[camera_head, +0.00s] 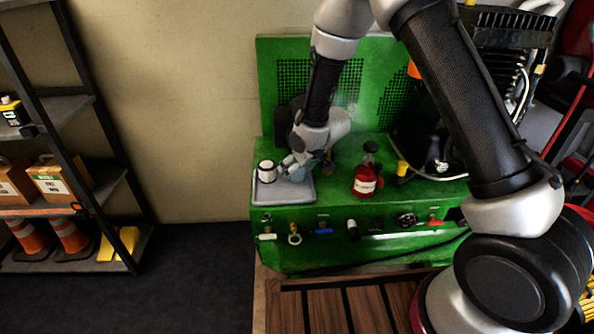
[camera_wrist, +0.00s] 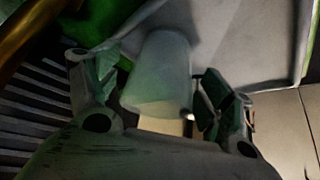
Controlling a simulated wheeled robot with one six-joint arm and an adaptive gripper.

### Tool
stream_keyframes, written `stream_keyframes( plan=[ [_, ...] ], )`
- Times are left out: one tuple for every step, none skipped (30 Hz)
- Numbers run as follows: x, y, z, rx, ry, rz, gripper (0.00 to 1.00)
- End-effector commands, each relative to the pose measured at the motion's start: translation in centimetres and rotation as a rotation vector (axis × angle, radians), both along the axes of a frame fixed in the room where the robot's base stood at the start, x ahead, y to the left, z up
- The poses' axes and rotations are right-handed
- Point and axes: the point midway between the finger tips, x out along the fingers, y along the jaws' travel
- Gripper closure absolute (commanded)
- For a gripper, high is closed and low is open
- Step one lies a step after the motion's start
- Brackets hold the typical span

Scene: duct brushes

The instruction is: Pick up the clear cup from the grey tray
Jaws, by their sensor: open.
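The clear cup (camera_head: 266,172) stands upright at the left side of the grey tray (camera_head: 299,193), on the green bench. It looks pale, with a dark-looking top. My gripper (camera_head: 290,166) is just to the right of it, low over the tray. In the wrist view a pale, see-through cup (camera_wrist: 160,75) lies between the two fingers of my open gripper (camera_wrist: 160,88). A gap shows on the left side; the right finger is close to the cup, and I cannot tell whether it touches.
A red bottle (camera_head: 366,180) with a dark top stands right of the tray. Knobs and valves line the bench front (camera_head: 325,228). A green perforated panel (camera_head: 294,75) rises behind. A shelf rack (camera_head: 75,140) with boxes and cones stands at left.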

Motion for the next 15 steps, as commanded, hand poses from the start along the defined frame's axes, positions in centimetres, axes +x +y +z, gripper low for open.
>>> stream_keyframes(
  plan=[
    [0.08,0.05,-0.38,-0.001,0.002,0.0,0.2],
    [0.11,0.08,-0.43,-0.001,0.002,0.0,0.2],
    [0.15,0.1,-0.46,-0.001,0.001,0.0,0.2],
    [0.14,0.1,-0.45,-0.001,0.001,0.0,0.2],
    [0.14,0.09,-0.44,-0.001,0.001,0.0,0.2],
    [0.13,0.09,-0.43,-0.001,0.001,0.0,0.2],
    [0.13,0.09,-0.43,-0.001,0.001,0.0,0.2],
    [0.13,0.08,-0.44,-0.001,0.001,0.0,0.2],
    [0.13,0.08,-0.44,-0.001,0.001,0.0,0.27],
    [0.12,0.08,-0.43,-0.001,0.001,0.0,0.32],
    [0.12,0.08,-0.43,-0.001,0.001,0.0,0.38],
    [0.12,0.08,-0.43,-0.001,0.001,0.0,0.45],
    [0.12,0.08,-0.43,-0.001,0.001,0.0,0.51],
    [0.12,0.08,-0.43,-0.001,0.001,0.0,0.56],
    [0.11,0.08,-0.43,-0.001,0.001,0.0,0.63]
  ],
)
